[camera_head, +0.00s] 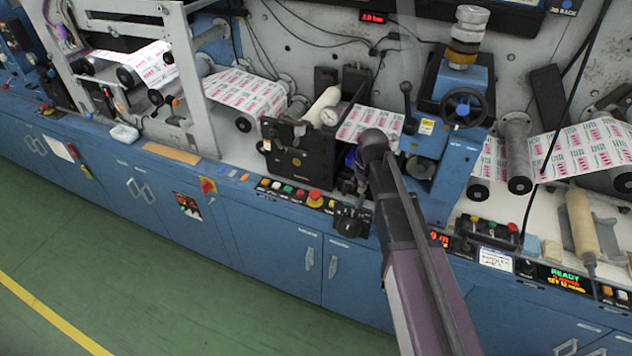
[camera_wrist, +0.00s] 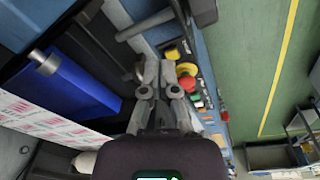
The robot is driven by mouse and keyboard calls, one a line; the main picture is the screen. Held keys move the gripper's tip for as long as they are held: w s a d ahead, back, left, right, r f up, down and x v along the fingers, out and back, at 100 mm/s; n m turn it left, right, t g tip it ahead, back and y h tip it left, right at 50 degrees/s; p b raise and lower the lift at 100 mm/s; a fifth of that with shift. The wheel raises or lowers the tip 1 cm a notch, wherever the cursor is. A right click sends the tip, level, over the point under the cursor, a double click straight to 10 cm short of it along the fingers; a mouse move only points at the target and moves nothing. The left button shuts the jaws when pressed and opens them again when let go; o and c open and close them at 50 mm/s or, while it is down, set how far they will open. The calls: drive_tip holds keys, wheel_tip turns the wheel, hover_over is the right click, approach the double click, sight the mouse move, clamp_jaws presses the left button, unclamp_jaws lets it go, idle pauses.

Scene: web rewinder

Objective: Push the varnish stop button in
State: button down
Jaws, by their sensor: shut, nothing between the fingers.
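My gripper (camera_head: 350,217) is shut and empty in front of the blue cabinet's control strip. It also shows in the wrist view (camera_wrist: 159,68), with its fingers together. A red mushroom button (camera_head: 314,197) on a yellow base stands just left of my gripper in the head view. In the wrist view the red button (camera_wrist: 187,84) is right of the fingers, apart from them. A row of small coloured buttons (camera_head: 287,189) lies left of it. Labels are too small to read, so I cannot tell which button is the varnish stop.
A black unit with a gauge (camera_head: 300,145) stands behind the strip. A blue press with a handwheel (camera_head: 464,107) is to the right. Another button panel (camera_head: 488,226) lies further right. The green floor (camera_head: 150,270) in front is clear.

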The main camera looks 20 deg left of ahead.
sight(315, 193)
drive_tip(key=w+a+r+n+p, duration=0.1)
drive_tip(key=a+r+n+p, duration=0.2)
drive_tip(key=a, duration=1.1)
drive_tip(key=shift+w+r+n+y, duration=0.15)
drive_tip(key=shift+r+n+y, duration=0.15)
drive_tip(key=shift+r+n, duration=0.45)
drive_tip(key=shift+f, duration=0.4)
drive_tip(key=f+b, duration=0.4)
drive_tip(key=w+a+f+b, duration=0.1)
drive_tip(key=f+b, duration=0.4)
drive_tip(key=w+f+b, duration=0.1)
drive_tip(key=f+b, duration=0.3)
drive_tip(key=b, duration=0.1)
drive_tip(key=shift+a+f, duration=0.2)
drive_tip(key=shift+a, duration=0.1)
drive_tip(key=shift+f, duration=0.1)
